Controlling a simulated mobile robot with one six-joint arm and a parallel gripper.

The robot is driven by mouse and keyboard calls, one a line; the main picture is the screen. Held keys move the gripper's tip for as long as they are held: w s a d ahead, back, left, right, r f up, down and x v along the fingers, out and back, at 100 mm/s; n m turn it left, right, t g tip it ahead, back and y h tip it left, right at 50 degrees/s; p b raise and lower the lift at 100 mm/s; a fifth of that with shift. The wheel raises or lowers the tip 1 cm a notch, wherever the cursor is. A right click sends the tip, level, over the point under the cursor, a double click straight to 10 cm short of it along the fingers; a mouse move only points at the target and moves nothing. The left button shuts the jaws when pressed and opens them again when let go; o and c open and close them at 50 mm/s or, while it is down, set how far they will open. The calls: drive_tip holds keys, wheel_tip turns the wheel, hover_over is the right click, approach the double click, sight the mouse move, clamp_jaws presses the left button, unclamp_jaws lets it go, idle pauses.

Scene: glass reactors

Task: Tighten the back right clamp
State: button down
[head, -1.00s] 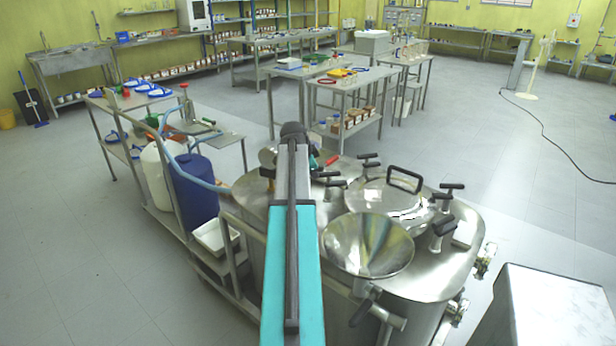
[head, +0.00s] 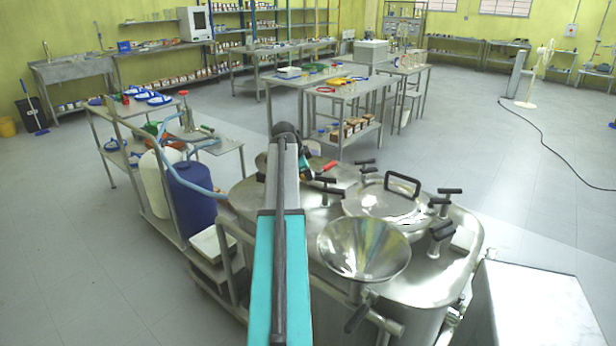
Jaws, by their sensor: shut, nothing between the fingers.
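The steel reactor (head: 420,290) stands in front of me with a round lid (head: 365,203) that has a black loop handle (head: 402,183). Black T-handled clamps stand around the lid. The one at its back right (head: 449,191) has another black handle (head: 439,202) close by it. More clamps show at the back (head: 367,162), the left (head: 328,181) and the front right (head: 442,230). My arm reaches out over the reactor's left part, well left of the back right clamp. Its dark wrist shows beyond the arm link; the fingers are hidden. I cannot tell how tight the clamp is.
A steel funnel (head: 363,247) stands in front of the lid. A red-tipped part (head: 327,166) lies near my wrist. A blue drum (head: 193,193) and rack stand left, a grey box (head: 535,305) right. Open floor lies beyond the reactor on the right.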

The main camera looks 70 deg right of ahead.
drive_tip(key=shift+a, duration=0.1)
drive_tip(key=w+a+r+b, duration=0.1)
drive_tip(key=w+a+r, duration=0.3)
drive_tip(key=a+r, duration=0.3)
wheel_tip(320, 180, up, 2)
drive_tip(key=shift+w+a+r+b, duration=0.1)
drive_tip(key=shift+w+a+b, duration=0.05)
drive_tip(key=shift+w+b, duration=0.2)
idle(0.6)
drive_tip(key=shift+w, duration=0.2)
